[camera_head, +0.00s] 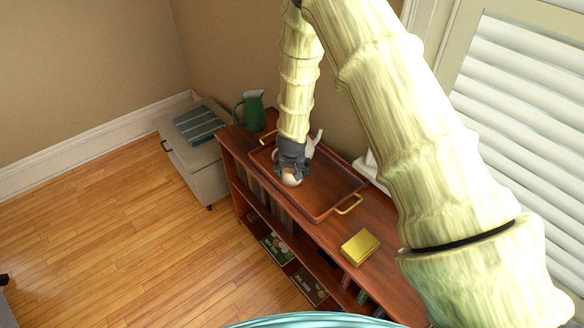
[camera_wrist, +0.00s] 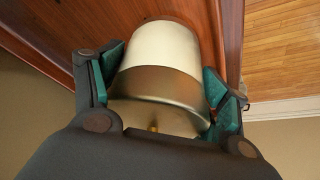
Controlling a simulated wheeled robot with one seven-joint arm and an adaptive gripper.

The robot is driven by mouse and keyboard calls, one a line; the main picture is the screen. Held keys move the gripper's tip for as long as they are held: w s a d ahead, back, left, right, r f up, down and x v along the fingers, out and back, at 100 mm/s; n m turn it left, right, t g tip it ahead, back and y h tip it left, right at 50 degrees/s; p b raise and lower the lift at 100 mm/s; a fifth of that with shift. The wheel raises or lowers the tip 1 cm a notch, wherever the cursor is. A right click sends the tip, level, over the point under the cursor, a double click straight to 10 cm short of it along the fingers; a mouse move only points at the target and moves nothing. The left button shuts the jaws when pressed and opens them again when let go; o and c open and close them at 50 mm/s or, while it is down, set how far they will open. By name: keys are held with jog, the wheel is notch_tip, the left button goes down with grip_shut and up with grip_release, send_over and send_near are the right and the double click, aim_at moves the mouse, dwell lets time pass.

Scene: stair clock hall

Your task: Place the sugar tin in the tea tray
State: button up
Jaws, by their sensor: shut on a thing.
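The sugar tin, cream with a brass-coloured lid (camera_wrist: 155,85), is between the green-padded fingers of my gripper (camera_wrist: 170,95), which is shut on it. In the head view the lower part of the tin (camera_head: 291,180) shows pale under my gripper (camera_head: 292,168). The tea tray (camera_head: 333,186) is reddish-brown wood with brass handles and lies on top of a low bookcase. My gripper and the tin are over the tray's left part, close to its front rim. I cannot tell whether the tin touches the tray floor.
A white item (camera_head: 314,140), perhaps a teapot, is partly hidden behind my gripper. A green jug (camera_head: 250,110) stands left of the tray. A yellow box (camera_head: 360,247) lies to its right on the bookcase (camera_head: 390,268). The tray's right half is clear.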

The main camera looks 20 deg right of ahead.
jog(key=shift+f, duration=0.1)
jog(key=o, duration=1.8)
jog(key=b+v, duration=0.2)
jog(key=v, duration=1)
